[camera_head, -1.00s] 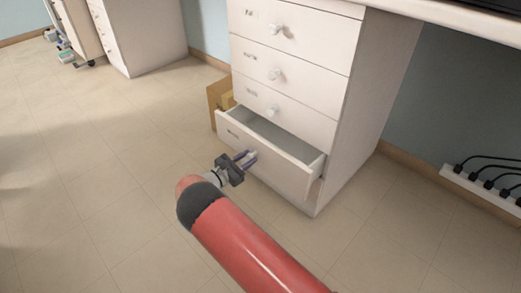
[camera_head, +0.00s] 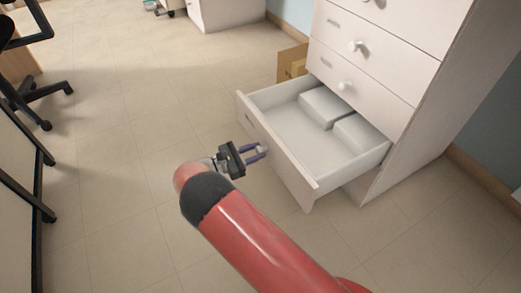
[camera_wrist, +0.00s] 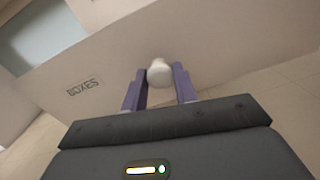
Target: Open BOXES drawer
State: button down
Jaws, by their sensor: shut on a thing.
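The BOXES drawer (camera_head: 283,163) is the bottom drawer of the white cabinet and stands pulled far out. Its front carries the label BOXES (camera_wrist: 85,87) in the wrist view. Two white boxes (camera_head: 326,107) lie inside towards the back. My gripper (camera_head: 257,152) is at the outer face of the drawer front. In the wrist view my gripper (camera_wrist: 160,82) has its two purple fingers shut on the round white knob (camera_wrist: 160,72). In the head view the knob is mostly hidden by the fingers.
The white cabinet (camera_head: 440,70) has closed drawers above, with white knobs. A cardboard box (camera_head: 291,62) stands behind the open drawer. A black chair (camera_head: 35,95) is at the far left. The tiled floor (camera_head: 130,130) left of the drawer is clear.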

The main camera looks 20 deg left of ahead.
jog(key=shift+d+f, duration=0.1)
jog(key=c, duration=1.1)
grip_release()
jog(key=v, duration=0.8)
